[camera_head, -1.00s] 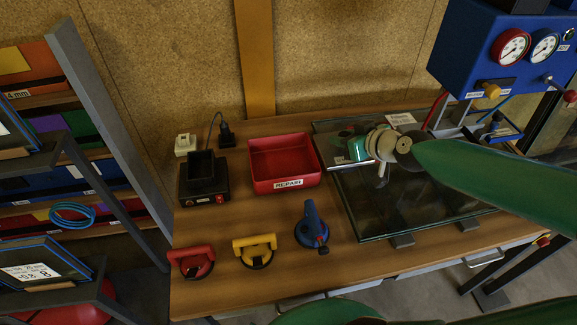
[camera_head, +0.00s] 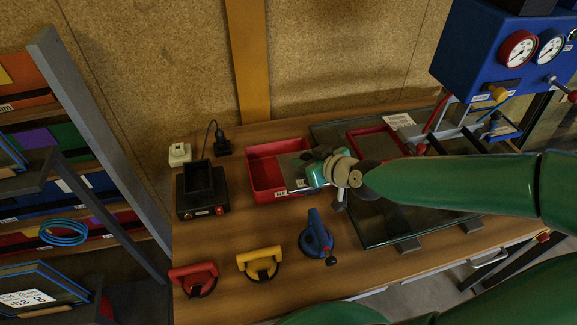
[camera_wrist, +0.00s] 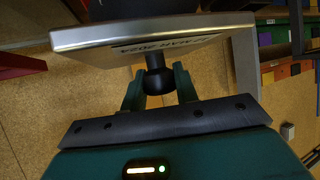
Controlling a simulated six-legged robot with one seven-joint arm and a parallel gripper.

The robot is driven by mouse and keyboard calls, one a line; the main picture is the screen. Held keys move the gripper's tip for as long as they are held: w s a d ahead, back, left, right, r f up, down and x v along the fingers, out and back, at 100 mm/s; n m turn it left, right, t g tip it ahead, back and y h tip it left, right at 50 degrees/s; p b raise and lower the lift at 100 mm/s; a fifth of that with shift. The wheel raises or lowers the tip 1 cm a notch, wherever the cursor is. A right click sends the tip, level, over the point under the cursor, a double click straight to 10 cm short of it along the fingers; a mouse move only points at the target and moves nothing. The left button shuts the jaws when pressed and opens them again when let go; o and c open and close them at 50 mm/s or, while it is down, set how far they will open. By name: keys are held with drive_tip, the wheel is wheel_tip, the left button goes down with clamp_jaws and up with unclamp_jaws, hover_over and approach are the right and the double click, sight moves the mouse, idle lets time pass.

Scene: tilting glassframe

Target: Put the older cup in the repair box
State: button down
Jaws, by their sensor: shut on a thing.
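My gripper (camera_head: 322,170) is shut on the black knob (camera_wrist: 155,78) of a flat grey metal plate (camera_wrist: 140,38). The plate bears printed text that seems to read "MAR 2024". In the head view the plate (camera_head: 291,165) is over the right part of the red repair box (camera_head: 262,152), and my gripper is at the box's right side. The plate and gripper hide part of the box and its label. On the bench's front stand a red handled cup (camera_head: 194,278), a yellow handled cup (camera_head: 259,262) and a blue cup with a lever (camera_head: 317,237). No dates are readable on these.
A second red tray (camera_head: 362,133) sits on the dark glass panel (camera_head: 375,225), partly behind my arm. A black device (camera_head: 203,190) stands left of the repair box. A blue gauge unit (camera_head: 470,50) is at the right. The bench left of the cups is clear.

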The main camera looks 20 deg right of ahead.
drive_tip(key=shift+w+a+f, duration=0.1)
drive_tip(key=shift+w+f, duration=3.05)
drive_tip(key=shift+w, duration=0.15)
drive_tip(key=shift+w+a+f, duration=0.1)
drive_tip(key=shift+w+f, duration=3.05)
drive_tip(key=shift+w, duration=0.15)
drive_tip(key=shift+f, duration=0.2)
drive_tip(key=c, duration=1.1)
unclamp_jaws()
drive_tip(key=shift+r, duration=0.1)
drive_tip(key=shift+s+d+r, duration=0.3)
drive_tip(key=shift+s, duration=0.05)
drive_tip(key=v, duration=1.1)
